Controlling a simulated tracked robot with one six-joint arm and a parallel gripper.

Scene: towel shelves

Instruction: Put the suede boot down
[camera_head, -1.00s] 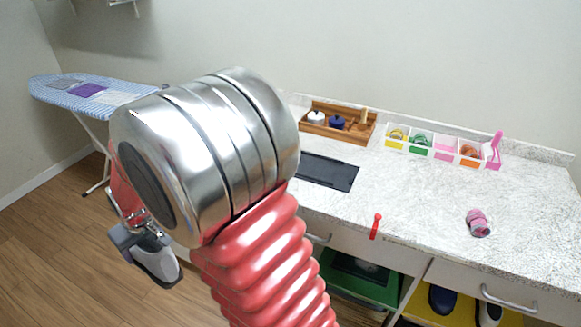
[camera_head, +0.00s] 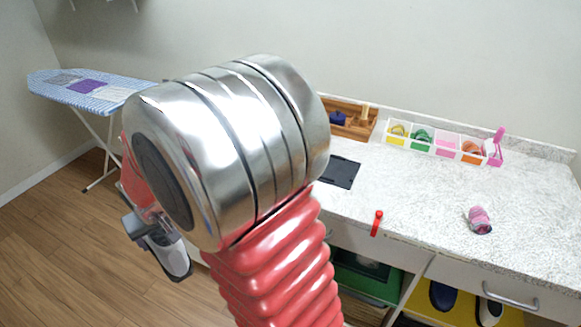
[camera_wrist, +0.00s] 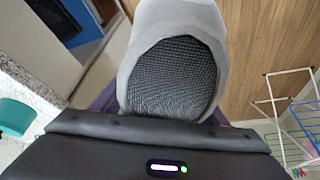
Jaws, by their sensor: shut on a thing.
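My gripper (camera_head: 150,232) is at the lower left in the head view, shut on a grey shoe with a dark sole, which I take as the suede boot (camera_head: 174,258). The boot hangs below the gripper in the air, over the wooden floor and left of the counter. In the wrist view the boot (camera_wrist: 181,22) fills the upper middle, light grey around a dark woven opening. My arm hides part of the counter in the head view.
The speckled counter (camera_head: 420,190) holds a wooden tray (camera_head: 362,128), a dark mat (camera_head: 341,172), colored bins (camera_head: 447,146), a pink rolled item (camera_head: 480,220) and a red item (camera_head: 377,222). Below are a green compartment (camera_head: 350,284) and a yellow one with shoes (camera_head: 462,314). An ironing board (camera_head: 95,90) stands left.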

